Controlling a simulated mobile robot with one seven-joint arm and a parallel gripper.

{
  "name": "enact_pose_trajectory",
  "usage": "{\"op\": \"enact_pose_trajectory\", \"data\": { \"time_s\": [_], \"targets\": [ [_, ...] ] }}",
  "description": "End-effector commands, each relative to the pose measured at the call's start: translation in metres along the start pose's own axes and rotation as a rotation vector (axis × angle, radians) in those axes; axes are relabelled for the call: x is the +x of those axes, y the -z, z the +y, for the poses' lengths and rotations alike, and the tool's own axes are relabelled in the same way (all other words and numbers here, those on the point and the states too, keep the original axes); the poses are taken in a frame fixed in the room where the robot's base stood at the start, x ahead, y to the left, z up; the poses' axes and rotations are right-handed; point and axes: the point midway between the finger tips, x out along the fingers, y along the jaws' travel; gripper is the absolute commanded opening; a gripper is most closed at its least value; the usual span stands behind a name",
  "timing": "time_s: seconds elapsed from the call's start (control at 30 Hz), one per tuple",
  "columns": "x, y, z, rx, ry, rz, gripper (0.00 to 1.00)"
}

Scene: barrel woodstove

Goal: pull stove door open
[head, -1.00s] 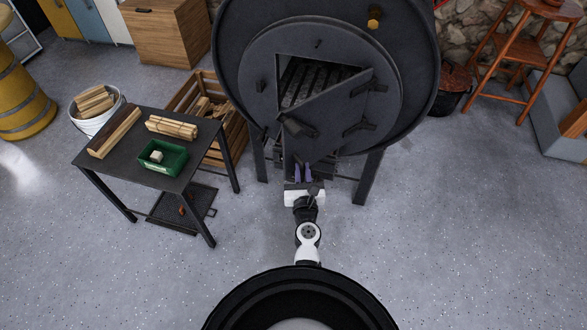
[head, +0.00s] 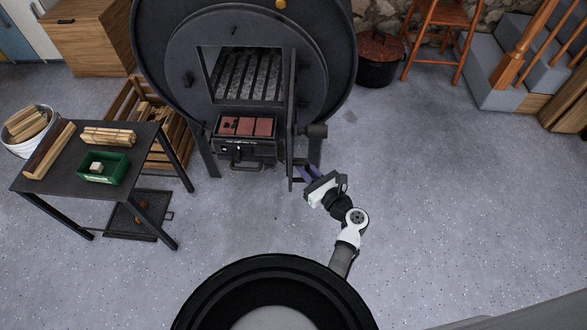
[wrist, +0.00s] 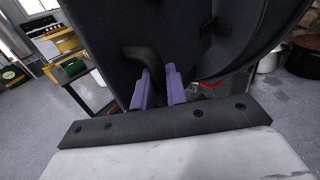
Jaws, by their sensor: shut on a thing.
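The dark barrel stove (head: 180,60) stands at the top middle of the head view. Its door (head: 291,95) is swung wide open to the right and seen nearly edge-on. The square opening shows a grate (head: 245,75) inside. My gripper (head: 308,176) is at the door's lower front edge. In the wrist view its purple fingers (wrist: 159,88) are closed around the dark curved door handle (wrist: 145,60), with the door's dark panel (wrist: 110,35) behind. The handle's lower end is hidden between the fingers.
A drawer or tray with red bricks (head: 245,128) sits below the opening. A black table (head: 60,180) with firewood and a green box (head: 104,166) stands left. A black pot (head: 380,60) and orange stool (head: 435,40) are at the back right. Floor to the right is clear.

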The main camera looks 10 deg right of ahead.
Motion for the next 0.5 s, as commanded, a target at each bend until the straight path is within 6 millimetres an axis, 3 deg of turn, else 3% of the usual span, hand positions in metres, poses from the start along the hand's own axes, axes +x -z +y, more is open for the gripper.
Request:
{"op": "enact_pose_trajectory", "data": {
  "time_s": [0.2,0.5],
  "targets": [
    [-0.01,-0.003,-0.027,0.0,-0.069,-0.007,0.0],
    [-0.018,-0.003,-0.048,-0.001,-0.071,-0.006,0.0]
  ]
}}
